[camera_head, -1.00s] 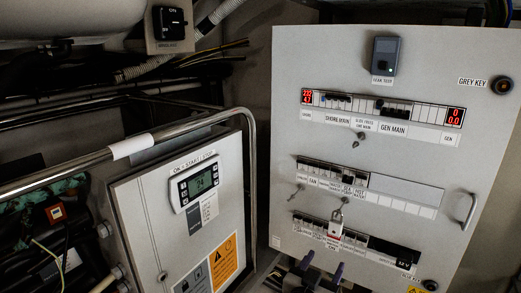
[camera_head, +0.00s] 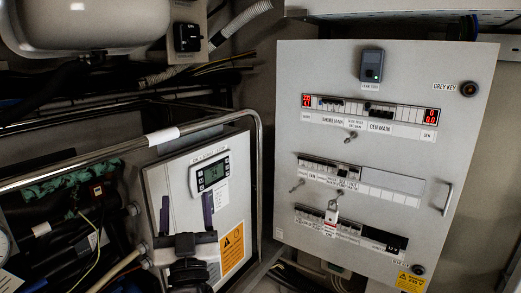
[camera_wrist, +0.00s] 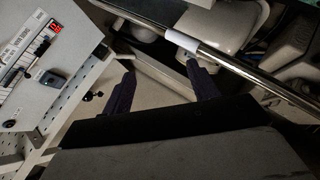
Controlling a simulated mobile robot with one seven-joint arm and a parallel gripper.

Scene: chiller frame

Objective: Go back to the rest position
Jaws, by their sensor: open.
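My gripper (camera_head: 187,212) is open, with nothing between its two dark purple fingers. In the head view it shows in front of the lower part of the grey box (camera_head: 178,178) with a small display. I cannot tell how far it is from that box. In the wrist view the fingers of my gripper (camera_wrist: 162,85) stand apart, with a metal rail (camera_wrist: 240,68) crossing beyond and above them.
A large electrical panel (camera_head: 450,130) with switch rows, red readouts, keys and a handle fills the right. A bent metal rail (camera_head: 225,119) runs around the grey box. Cables and hoses (camera_head: 85,225) crowd the left. A white tank (camera_head: 90,20) hangs top left.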

